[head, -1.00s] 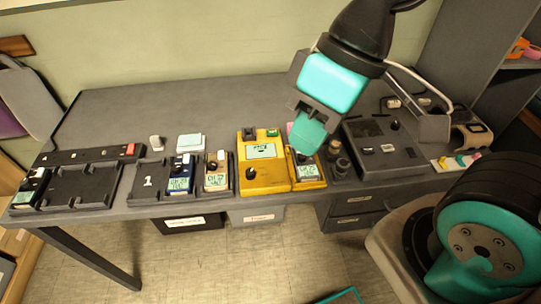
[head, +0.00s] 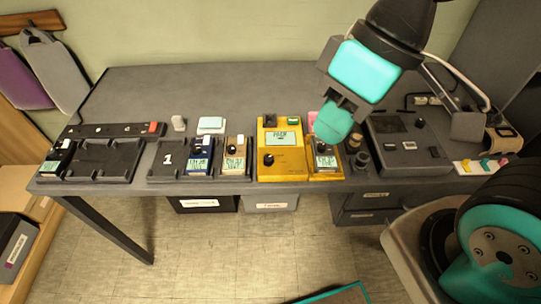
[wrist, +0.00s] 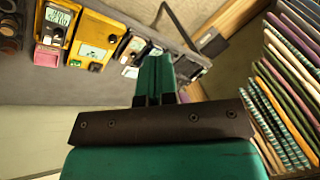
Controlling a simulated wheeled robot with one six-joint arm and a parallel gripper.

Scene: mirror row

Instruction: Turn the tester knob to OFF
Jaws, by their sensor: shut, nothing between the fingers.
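The yellow tester (head: 282,158) stands on the table with a lit display and a black round knob (head: 268,159) at its lower left. The knob's pointer is too small to read. The tester also shows in the wrist view (wrist: 96,38), with its knob (wrist: 95,67) near its edge. A dark device (head: 325,158) sits in a yellow cradle at its right side. My gripper (head: 333,124) is shut and empty, above and to the right of the tester, apart from it. In the wrist view the green fingers (wrist: 154,75) are pressed together.
Small blue (head: 200,158) and tan (head: 235,157) devices stand left of the tester. A black tray (head: 107,160) and a power strip (head: 110,130) lie further left. Small dark jars (head: 362,160) and a black control box (head: 405,140) are at right. The table's back is clear.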

